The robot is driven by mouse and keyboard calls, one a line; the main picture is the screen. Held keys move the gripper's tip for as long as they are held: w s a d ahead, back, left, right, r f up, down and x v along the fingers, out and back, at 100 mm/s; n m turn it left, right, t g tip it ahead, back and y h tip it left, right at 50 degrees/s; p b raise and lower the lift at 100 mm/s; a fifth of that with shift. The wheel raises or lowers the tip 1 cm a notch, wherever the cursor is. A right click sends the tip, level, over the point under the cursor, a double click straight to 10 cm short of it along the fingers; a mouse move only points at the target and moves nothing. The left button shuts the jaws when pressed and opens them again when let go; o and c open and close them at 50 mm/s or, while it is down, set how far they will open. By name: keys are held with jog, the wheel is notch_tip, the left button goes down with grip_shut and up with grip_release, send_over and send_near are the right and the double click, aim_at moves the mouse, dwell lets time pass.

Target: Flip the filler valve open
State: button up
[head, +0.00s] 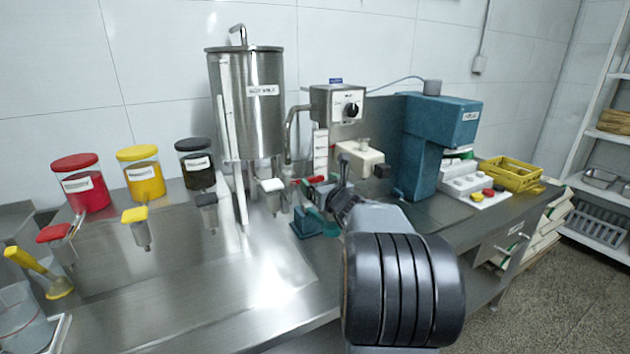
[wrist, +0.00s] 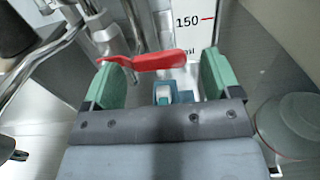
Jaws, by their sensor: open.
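The filler valve's red lever (wrist: 145,61) lies nearly level across the top of the gap between my fingers in the wrist view, joined at its left to metal pipework. In the head view a small red piece (head: 316,179), apparently this lever, shows below the steel hopper and control box. My gripper (wrist: 160,80) is open, its green finger pads on either side of the lever's span. I cannot tell whether a pad touches the lever. In the head view my gripper is mostly hidden behind my own wrist.
A white scale marked 150 ml (wrist: 187,22) stands just behind the lever. A steel hopper (head: 246,110) and a control box (head: 338,103) are close above. A teal machine (head: 428,140) stands to the right.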

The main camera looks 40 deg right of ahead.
jog(key=shift+w+d, duration=0.15)
jog(key=shift+w, duration=1.15)
jog(key=shift+c, duration=0.3)
jog(key=c, duration=1.2)
